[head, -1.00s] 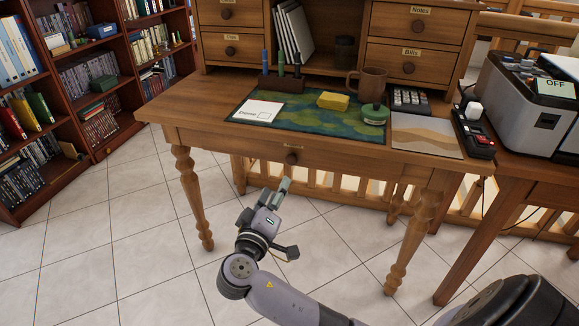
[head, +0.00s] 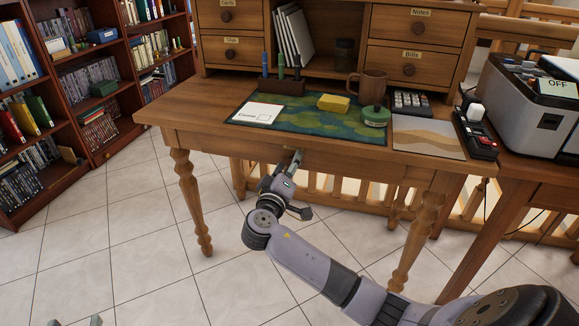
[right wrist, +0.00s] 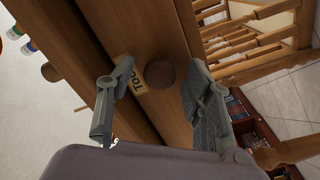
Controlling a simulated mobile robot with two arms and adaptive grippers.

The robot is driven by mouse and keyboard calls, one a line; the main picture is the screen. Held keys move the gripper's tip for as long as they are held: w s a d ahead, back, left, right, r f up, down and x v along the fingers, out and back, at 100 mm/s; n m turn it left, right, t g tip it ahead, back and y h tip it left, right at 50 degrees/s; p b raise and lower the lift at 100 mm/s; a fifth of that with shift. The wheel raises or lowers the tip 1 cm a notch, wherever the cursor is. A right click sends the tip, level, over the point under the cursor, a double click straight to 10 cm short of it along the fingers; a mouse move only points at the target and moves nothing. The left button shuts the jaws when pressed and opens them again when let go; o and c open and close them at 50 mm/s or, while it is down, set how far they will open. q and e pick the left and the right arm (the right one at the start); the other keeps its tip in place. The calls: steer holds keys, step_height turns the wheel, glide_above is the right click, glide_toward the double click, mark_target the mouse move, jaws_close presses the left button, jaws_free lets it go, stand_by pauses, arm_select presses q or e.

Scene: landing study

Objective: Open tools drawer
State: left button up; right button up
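The tools drawer (head: 350,164) is the wide front drawer under the desktop; its front looks flush with the desk, shut. In the right wrist view its round brown knob (right wrist: 161,74) shows beside a tan label (right wrist: 124,75), partly hidden by a finger, reading "Too". My right gripper (head: 293,160) is at the drawer front, covering the knob in the head view. In the right wrist view the right gripper (right wrist: 157,82) is open, one finger on either side of the knob, with visible gaps. Only tips of my left gripper (head: 78,321) show at the bottom left edge.
On the desk (head: 190,105) are a green mat (head: 300,122), a yellow sponge (head: 334,103), a brown mug (head: 369,86) and a round green tin (head: 375,117). A bookcase (head: 75,160) stands left, a grey machine (head: 540,105) right. Floor before the desk is clear.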

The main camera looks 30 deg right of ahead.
jaws_close()
stand_by(0.4)
